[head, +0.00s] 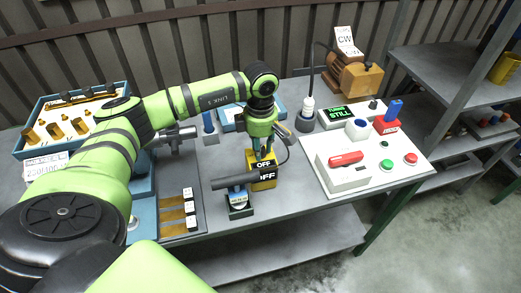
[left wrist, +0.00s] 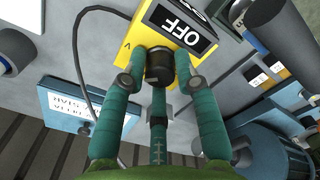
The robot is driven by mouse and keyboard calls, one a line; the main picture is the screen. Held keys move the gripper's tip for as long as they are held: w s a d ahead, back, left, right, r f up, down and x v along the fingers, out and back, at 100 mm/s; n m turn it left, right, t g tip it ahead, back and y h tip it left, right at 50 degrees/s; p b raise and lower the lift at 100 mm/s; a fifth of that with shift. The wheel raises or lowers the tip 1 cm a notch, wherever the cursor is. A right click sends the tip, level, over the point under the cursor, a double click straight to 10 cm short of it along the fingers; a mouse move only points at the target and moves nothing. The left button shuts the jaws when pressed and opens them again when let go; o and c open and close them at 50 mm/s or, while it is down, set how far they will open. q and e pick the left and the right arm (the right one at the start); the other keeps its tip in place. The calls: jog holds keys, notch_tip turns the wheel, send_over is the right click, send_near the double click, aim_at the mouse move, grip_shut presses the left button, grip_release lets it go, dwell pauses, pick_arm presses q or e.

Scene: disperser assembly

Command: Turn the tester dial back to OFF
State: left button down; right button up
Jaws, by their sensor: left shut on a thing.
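The yellow tester (head: 263,184) stands on the grey bench, and its dark display reads OFF. It also shows at the top of the left wrist view (left wrist: 147,20), with the OFF lettering upside down. The black dial (left wrist: 159,66) is on the tester's yellow face. My left gripper (head: 262,155) reaches down over the tester from above. In the left wrist view its teal fingers (left wrist: 160,68) are shut on the dial from both sides. The gripper and arm hide the dial in the head view. My right gripper is not in view.
A dark cylinder (head: 233,181) lies on a small box (head: 240,207) just left of the tester. A cable (left wrist: 76,50) runs from the tester. A white panel (head: 345,186) with buttons and a red handle stands to the right. A blue-edged tray (head: 42,152) with brass parts is at left.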

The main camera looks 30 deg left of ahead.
pick_arm(q)
jog(key=n+b, duration=0.2)
jog(key=n, duration=0.2)
jog(key=shift+f+n, duration=0.1)
jog(key=shift+n, duration=0.3)
dwell(0.4)
jog(key=c, duration=0.9)
grip_release()
notch_tip(320, 180, up, 12)
jog(key=shift+r, duration=0.1)
